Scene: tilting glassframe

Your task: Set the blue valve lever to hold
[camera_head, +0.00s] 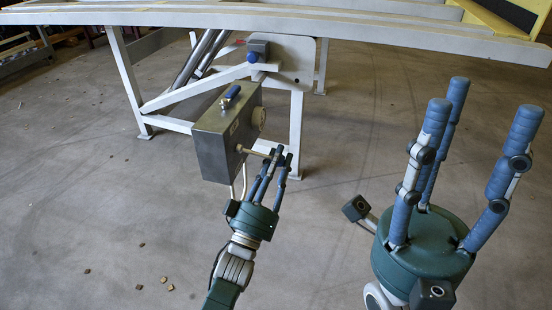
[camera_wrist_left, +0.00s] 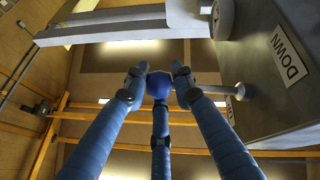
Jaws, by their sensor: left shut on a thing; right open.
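A grey metal control box (camera_head: 215,140) stands in front of the white tilting frame. A thin metal rod, the blue valve lever (camera_head: 246,151), sticks out of its right side. In the left wrist view its blue ball knob (camera_wrist_left: 159,84) sits between my left fingers, and a "DOWN" label (camera_wrist_left: 287,57) is on the box. My left gripper (camera_head: 277,158) is shut on the knob; its fingers hide the knob in the head view. My right gripper (camera_head: 482,118) is open and empty at the right, fingers up, away from the box.
A small blue handle (camera_head: 231,92) sits on top of the box. Another blue knob (camera_head: 252,57) is on the white frame leg behind. The frame's long white beams (camera_head: 350,22) cross the back. The floor between my grippers is clear; small brown bits (camera_head: 140,286) lie at the lower left.

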